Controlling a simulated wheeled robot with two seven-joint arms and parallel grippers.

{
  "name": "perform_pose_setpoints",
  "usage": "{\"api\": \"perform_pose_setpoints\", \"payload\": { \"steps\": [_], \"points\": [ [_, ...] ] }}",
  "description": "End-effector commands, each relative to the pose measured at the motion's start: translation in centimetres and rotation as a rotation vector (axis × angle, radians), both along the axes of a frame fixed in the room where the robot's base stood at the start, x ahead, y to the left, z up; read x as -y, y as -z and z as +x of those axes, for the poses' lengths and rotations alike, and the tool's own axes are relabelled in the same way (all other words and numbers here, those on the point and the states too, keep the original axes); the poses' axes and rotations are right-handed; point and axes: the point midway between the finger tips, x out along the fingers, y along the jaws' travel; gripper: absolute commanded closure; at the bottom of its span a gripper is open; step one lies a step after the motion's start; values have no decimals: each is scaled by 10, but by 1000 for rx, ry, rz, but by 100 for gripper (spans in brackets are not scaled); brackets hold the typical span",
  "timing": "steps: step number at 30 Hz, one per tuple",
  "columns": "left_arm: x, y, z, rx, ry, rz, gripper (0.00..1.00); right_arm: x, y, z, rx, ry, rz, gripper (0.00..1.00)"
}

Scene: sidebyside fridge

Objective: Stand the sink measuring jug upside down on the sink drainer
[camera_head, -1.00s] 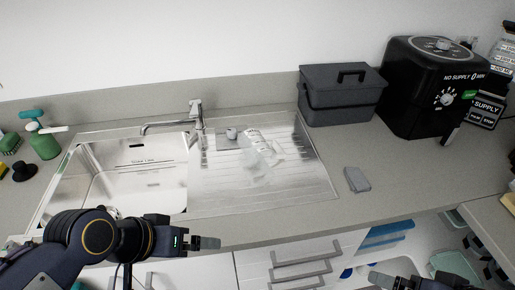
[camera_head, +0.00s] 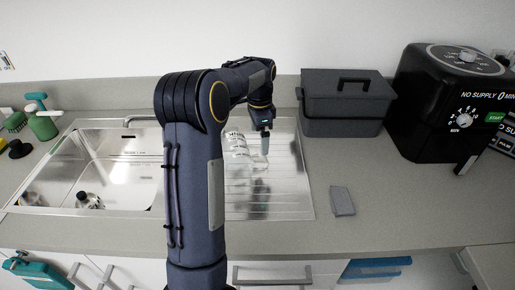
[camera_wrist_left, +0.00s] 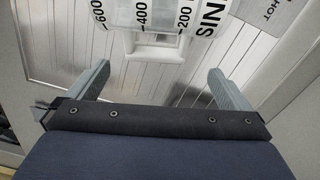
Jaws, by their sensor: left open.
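The clear measuring jug (camera_head: 237,150) is on the ribbed steel drainer (camera_head: 292,190) and appears to lie on its side. My left arm hides part of it in the head view. In the left wrist view, the jug (camera_wrist_left: 150,14) shows its printed scale, with a pale handle-like part (camera_wrist_left: 165,46) towards me. My left gripper (camera_head: 266,158) points down over the drainer, beside the jug. In the left wrist view, my left gripper (camera_wrist_left: 160,85) is open, its fingers apart with nothing between them. The jug is just beyond the fingertips. My right gripper is out of view.
The sink basin (camera_head: 118,165) is left of the drainer, with a small dark-topped item (camera_head: 88,201) inside. A dark lidded box (camera_head: 345,105) stands behind right, beside a black air fryer (camera_head: 452,105).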

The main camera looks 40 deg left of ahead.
Motion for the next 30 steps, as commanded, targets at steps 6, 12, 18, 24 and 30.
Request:
{"api": "perform_pose_setpoints", "payload": {
  "steps": [6,12,18,24,30],
  "points": [
    [2,24,-1,-3,2,0,0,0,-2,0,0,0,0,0],
    [7,51,-4,-5,1,-2,0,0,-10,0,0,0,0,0],
    [7,72,-4,-2,-1,-1,0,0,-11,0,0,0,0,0],
    [7,74,-3,1,-1,-1,0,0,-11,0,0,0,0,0],
    [7,74,-3,1,-1,-1,21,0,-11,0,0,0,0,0]
  ]
}}
